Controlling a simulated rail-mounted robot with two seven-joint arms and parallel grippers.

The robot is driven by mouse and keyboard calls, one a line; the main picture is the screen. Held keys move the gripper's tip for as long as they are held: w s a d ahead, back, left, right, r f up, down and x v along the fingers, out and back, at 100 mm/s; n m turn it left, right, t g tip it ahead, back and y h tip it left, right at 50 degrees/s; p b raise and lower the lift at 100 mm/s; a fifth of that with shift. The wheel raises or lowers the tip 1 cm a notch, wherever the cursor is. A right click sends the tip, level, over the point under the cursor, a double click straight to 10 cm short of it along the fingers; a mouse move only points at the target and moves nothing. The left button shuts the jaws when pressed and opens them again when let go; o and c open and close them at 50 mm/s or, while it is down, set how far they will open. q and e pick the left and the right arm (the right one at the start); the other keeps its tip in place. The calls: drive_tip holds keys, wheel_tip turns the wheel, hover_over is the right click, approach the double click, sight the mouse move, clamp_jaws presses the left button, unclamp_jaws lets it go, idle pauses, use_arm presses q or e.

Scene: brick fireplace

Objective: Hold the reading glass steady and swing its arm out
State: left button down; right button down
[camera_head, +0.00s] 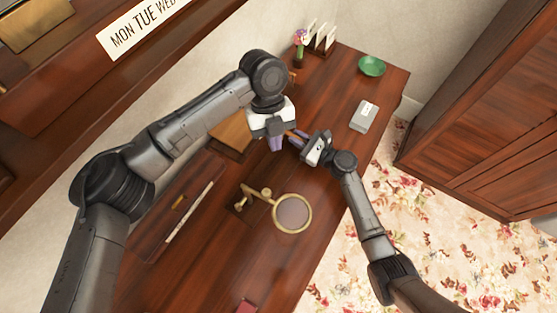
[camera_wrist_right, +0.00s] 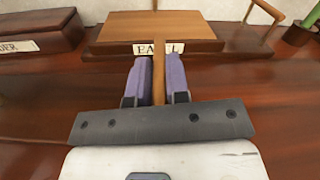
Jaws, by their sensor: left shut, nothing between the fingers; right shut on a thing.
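The reading glass (camera_head: 292,213) stands on the desk in the head view, a round lens in a brass ring. Its brass arm (camera_head: 255,191) runs left from the ring to a small stand. Neither gripper touches it; both are farther back on the desk. My left gripper (camera_head: 276,146) points down, shut and empty, with purple fingers. My right gripper (camera_head: 294,138) is shut on a thin wooden stick. In the right wrist view the stick (camera_wrist_right: 158,75) stands between the purple fingers, before the easel label. The reading glass is not in that view.
A wooden easel (camera_wrist_right: 165,25) lies beyond the right fingers. A pen tray (camera_head: 185,212) lies left of the reading glass. A grey box (camera_head: 363,116), a green bowl (camera_head: 372,66) and a flower vase (camera_head: 300,50) stand farther back. A red item (camera_head: 247,306) lies at the front.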

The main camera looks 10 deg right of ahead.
drive_tip(key=shift+f, duration=0.1)
use_arm(q)
drive_tip(key=s+f, duration=0.7)
drive_tip(key=f, duration=0.2)
drive_tip(key=shift+s+d+f+m, duration=0.15)
drive_tip(key=shift+d+f+m, duration=0.05)
drive_tip(key=shift+d+m, duration=0.1)
idle(0.4)
drive_tip(key=shift+s+a+m+y, duration=0.15)
drive_tip(key=shift+s+m+y, duration=0.15)
drive_tip(key=shift+s+m, duration=0.45)
drive_tip(key=shift+s, duration=0.1)
drive_tip(key=shift+n, duration=0.25)
